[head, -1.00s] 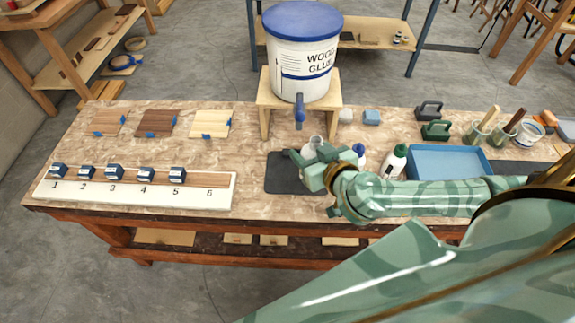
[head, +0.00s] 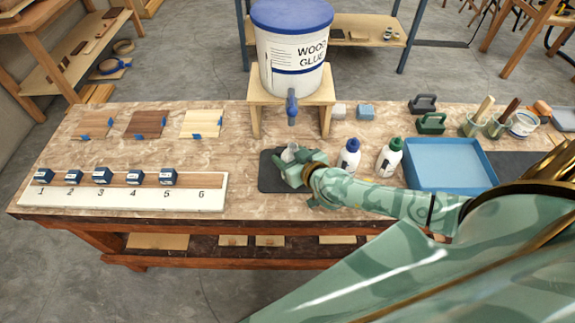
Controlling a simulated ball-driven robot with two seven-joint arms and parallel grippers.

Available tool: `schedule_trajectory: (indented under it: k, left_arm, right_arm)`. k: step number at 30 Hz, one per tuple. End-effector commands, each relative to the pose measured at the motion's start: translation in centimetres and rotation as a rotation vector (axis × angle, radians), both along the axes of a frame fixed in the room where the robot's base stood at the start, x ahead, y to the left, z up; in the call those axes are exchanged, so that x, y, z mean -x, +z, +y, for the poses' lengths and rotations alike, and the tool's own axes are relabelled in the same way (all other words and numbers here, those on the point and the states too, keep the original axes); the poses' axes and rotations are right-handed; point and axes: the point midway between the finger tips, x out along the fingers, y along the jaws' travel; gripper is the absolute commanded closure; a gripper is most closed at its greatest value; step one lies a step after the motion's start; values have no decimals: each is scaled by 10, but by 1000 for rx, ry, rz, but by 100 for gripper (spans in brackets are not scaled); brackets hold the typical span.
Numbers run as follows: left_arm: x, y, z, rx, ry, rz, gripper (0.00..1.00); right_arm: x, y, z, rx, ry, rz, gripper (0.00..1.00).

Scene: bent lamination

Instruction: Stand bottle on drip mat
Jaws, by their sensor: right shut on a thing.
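The dark drip mat (head: 268,184) lies flat on the workbench, below the tap of the glue bucket and a little towards the bench's front. My right gripper (head: 290,164) is over the mat, shut on a pale bottle (head: 289,153). Only the bottle's open-looking top shows above the fingers; no cap is visible on it. The bottle looks about upright. Its base is hidden by the gripper, so I cannot tell whether it touches the mat. My left gripper is not in view.
The wood glue bucket (head: 291,50) stands on a wooden stand (head: 256,110), its blue tap (head: 292,108) close behind the gripper. A blue-capped bottle (head: 349,158), a green-capped bottle (head: 389,158) and a blue tray (head: 450,165) are to the right. A numbered rack (head: 120,194) is left.

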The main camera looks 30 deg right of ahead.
Motion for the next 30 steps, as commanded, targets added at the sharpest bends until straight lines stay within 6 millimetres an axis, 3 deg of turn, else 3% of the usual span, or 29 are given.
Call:
schedule_trajectory:
  k: [6, 19, 20, 21, 30]
  left_arm:
    - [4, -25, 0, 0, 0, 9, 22]
    - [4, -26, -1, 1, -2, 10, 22]
    - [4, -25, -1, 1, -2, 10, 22]
    - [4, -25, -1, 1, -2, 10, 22]
    - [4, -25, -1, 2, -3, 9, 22]
  right_arm:
    - [-6, -37, 1, -4, -2, 3, 75]
    - [-7, -41, 0, 0, -1, 0, 75]
    - [-6, -40, 0, 0, -1, 1, 38]
    - [-6, -40, 0, 0, -1, 1, 27]
    - [-6, -39, 0, -1, -1, 0, 25]
